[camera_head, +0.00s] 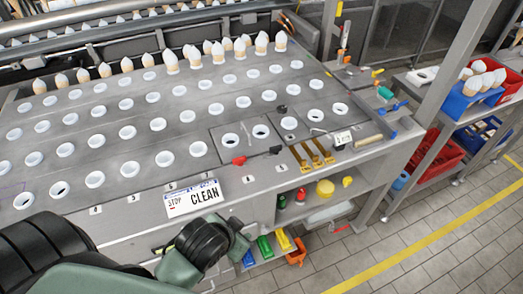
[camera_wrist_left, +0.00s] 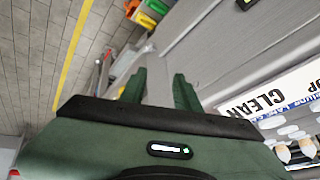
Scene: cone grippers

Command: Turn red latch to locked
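A red latch handle (camera_head: 239,160) sits on the steel table top, at the left end of a dark bar near the front row of holes. My left gripper (camera_head: 238,240) is at the table's front edge, below the sign and well short of the latch. In the left wrist view my left gripper (camera_wrist_left: 160,90) has its two green fingers apart with nothing between them. The latch cannot be made out in that view. My right gripper is not in view.
A STOP/CLEAN sign (camera_head: 193,198) stands at the table's front edge, close to my left arm. Brass brackets (camera_head: 312,155) lie right of the latch. White-tipped cones (camera_head: 217,52) line the back. A lower shelf holds coloured bins (camera_head: 265,248). Tiled floor lies open at right.

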